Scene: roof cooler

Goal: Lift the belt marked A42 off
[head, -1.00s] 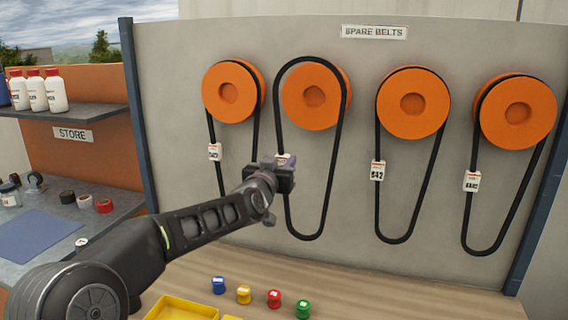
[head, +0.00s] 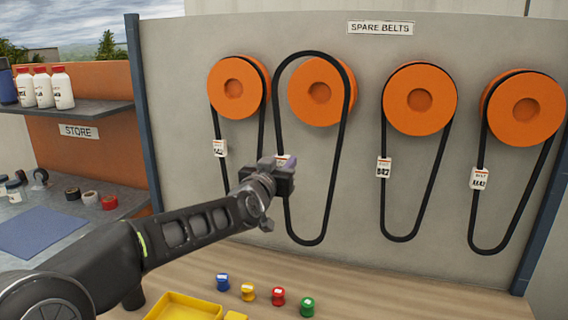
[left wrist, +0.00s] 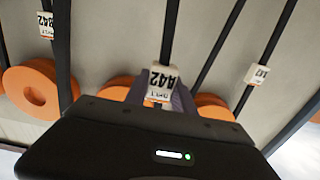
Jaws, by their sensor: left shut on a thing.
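The belt marked A42 (head: 334,190) is a black loop at the second orange pulley (head: 315,92) from the left. Its top stands clear above the disc, and its right side crosses in front of the disc. My left gripper (head: 280,172) is shut on the belt's left strand at its white tag. In the left wrist view the tag (left wrist: 161,84) reads A42 upside down between the fingers (left wrist: 160,95). The tag is mostly hidden in the head view. My right gripper is not in view.
Similar tagged belts hang on the left pulley (head: 237,88), third pulley (head: 420,100) and right pulley (head: 525,108). The left belt's strand is close to my gripper.

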